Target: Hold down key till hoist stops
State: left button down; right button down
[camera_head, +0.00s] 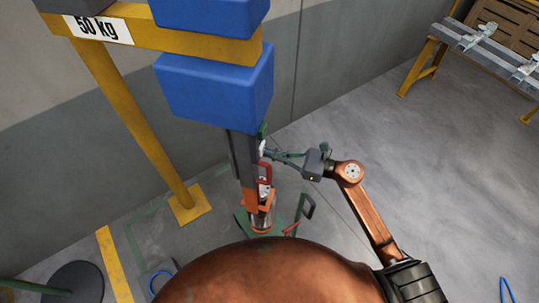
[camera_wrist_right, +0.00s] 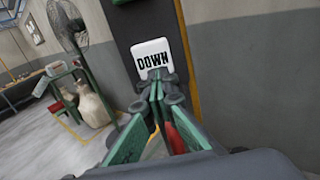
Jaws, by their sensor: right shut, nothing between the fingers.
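The white key marked DOWN (camera_wrist_right: 151,50) sits on a dark upright post (camera_wrist_right: 125,25) in the right wrist view. In the head view the grey post (camera_head: 240,160) stands under a blue block (camera_head: 215,90). My right gripper (camera_wrist_right: 160,76) is shut and empty, its fingertips at the lower edge of the key. I cannot tell whether they press it. In the head view the right gripper (camera_head: 270,154) reaches the post from the right. My left gripper is not in view.
A yellow frame (camera_head: 130,120) with a 50 kg sign stands left of the post. A red handle (camera_head: 265,171) and an orange part (camera_head: 257,198) are below the gripper.

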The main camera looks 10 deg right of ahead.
jog(key=shift+a, duration=0.15)
dwell(0.6)
jog(key=b+v, duration=0.4)
jog(key=v, duration=1)
